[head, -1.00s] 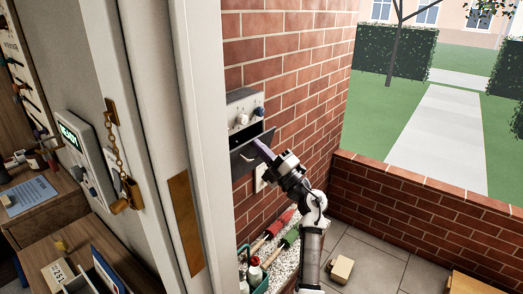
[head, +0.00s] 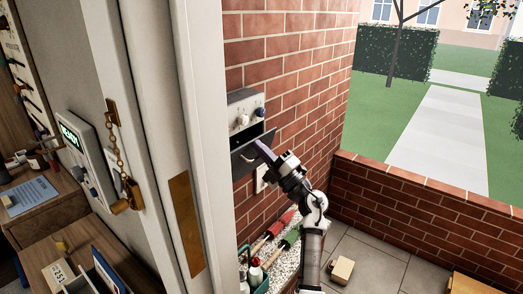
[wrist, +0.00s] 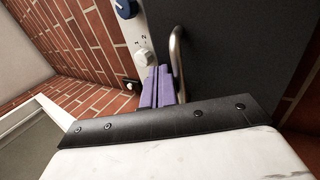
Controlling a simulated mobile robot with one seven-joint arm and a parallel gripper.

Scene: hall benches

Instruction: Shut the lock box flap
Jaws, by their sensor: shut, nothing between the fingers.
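The lock box (head: 244,108) is a grey unit on the brick wall, with knobs on its upper front and a dark opening below. Its dark grey flap (head: 242,162) hangs open and tilted outward below the opening. In the wrist view the flap (wrist: 235,50) fills the upper right, with a curved metal handle (wrist: 178,52) on it. My gripper (head: 259,146) is at the flap's right side. Its purple fingers (wrist: 160,74) are shut and empty, just left of the handle; I cannot tell whether they touch flap or handle. A white knob (wrist: 143,55) and blue knob (wrist: 126,8) show beyond.
A white door frame (head: 203,120) stands close on the left. Below the box, a ledge holds red and green handled tools (head: 290,237) and a teal caddy (head: 262,284). A low brick wall (head: 420,205) bounds the right; the paved floor holds a small tan block (head: 341,269).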

